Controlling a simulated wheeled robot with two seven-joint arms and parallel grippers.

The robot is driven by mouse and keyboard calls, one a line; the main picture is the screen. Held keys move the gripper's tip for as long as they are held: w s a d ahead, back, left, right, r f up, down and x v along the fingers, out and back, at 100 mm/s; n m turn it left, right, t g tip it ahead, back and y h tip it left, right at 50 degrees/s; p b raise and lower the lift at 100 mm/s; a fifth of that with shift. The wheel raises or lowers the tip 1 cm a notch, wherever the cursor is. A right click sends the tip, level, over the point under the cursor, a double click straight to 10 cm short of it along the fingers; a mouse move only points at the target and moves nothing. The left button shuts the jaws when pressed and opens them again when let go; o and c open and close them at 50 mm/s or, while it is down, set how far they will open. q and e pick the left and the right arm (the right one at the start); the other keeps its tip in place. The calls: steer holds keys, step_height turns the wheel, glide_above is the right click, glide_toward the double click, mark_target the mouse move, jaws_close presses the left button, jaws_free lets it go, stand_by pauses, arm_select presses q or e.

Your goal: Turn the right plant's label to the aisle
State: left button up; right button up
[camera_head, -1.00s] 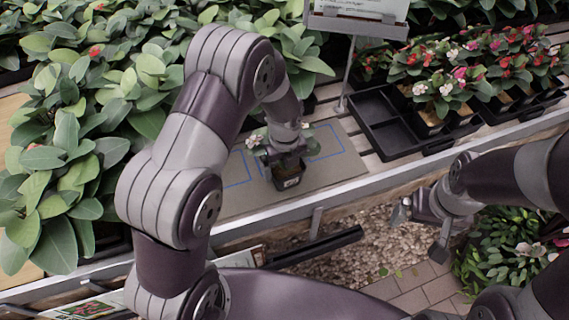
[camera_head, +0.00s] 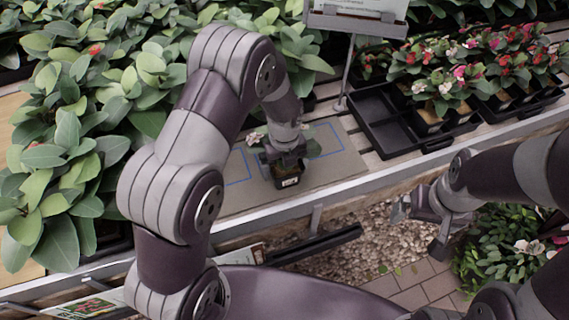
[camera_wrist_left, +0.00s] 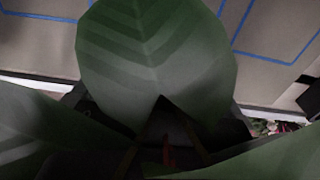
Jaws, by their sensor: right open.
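One small potted plant with a black pot (camera_head: 289,179) stands on the grey-brown mat (camera_head: 345,168), near its front edge. A pale label shows on the pot's front side. Its green leaves (camera_wrist_left: 155,60) fill much of the left wrist view. My left gripper (camera_head: 287,158) is down at the plant from above and appears shut on it; leaves and my wrist hide the fingertips. My right gripper (camera_head: 420,222) is open and empty, in front of the bench edge, to the right of the plant.
Blue outlines (camera_head: 327,140) mark the mat. Black trays (camera_head: 385,120) and flowering plants (camera_head: 440,75) stand to the right. Dense leafy plants (camera_head: 70,130) crowd the left. A sign on a post (camera_head: 350,65) rises behind the mat. The metal bench edge (camera_head: 360,185) runs in front.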

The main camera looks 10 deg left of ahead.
arm_select(q)
step_height(320, 180, up, 13)
steer(key=shift+f, duration=0.15)
